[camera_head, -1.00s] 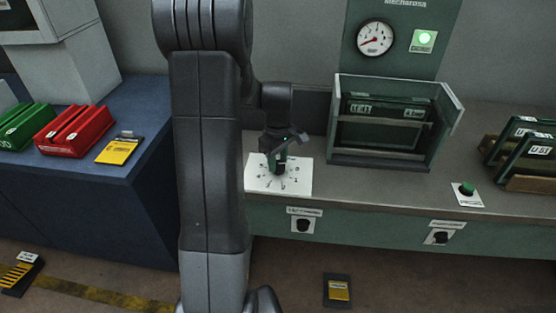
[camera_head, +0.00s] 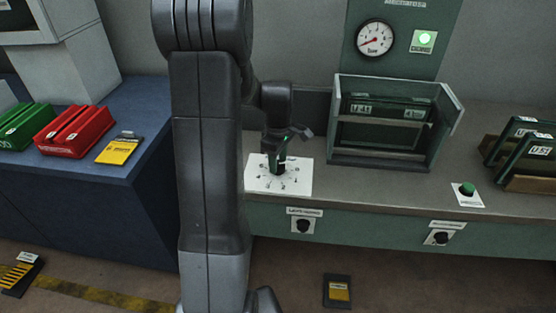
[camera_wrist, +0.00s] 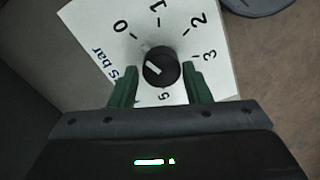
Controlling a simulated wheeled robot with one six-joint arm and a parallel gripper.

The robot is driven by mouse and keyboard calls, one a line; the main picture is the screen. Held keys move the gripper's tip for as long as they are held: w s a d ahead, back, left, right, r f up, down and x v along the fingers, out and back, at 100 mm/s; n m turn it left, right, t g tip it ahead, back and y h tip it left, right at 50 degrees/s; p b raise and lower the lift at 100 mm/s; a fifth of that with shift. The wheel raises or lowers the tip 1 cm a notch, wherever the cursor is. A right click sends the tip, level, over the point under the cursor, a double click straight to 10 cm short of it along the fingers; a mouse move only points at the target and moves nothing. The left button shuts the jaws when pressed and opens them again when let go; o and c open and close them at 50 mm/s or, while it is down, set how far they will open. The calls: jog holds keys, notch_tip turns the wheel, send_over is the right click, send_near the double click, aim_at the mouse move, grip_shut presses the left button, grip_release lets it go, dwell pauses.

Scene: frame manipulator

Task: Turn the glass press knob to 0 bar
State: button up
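The glass press knob (camera_wrist: 161,66) is a black round knob with a white mark on its left side, on a white dial card (camera_wrist: 225,88). The card bears 0, 1, 2, 3 and further partly hidden numbers. In the wrist view, the mark points to the upper left, roughly on the side of the 0. My gripper (camera_wrist: 160,72) has its green fingers on either side of the knob, with a visible gap on the left; contact on the right is unclear. In the head view, my gripper (camera_head: 279,160) is over the dial card (camera_head: 300,181).
A round gauge (camera_head: 375,38) has its needle low on the left, beside a lit green lamp (camera_head: 424,38). A dark green open-fronted box (camera_head: 383,162) stands right of the dial.

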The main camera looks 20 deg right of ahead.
jog(key=shift+o, duration=1.1)
notch_tip(320, 180, up, 14)
jog(key=shift+f, duration=0.15)
notch_tip(320, 180, down, 14)
jog(key=shift+s+r, duration=0.1)
dwell(0.3)
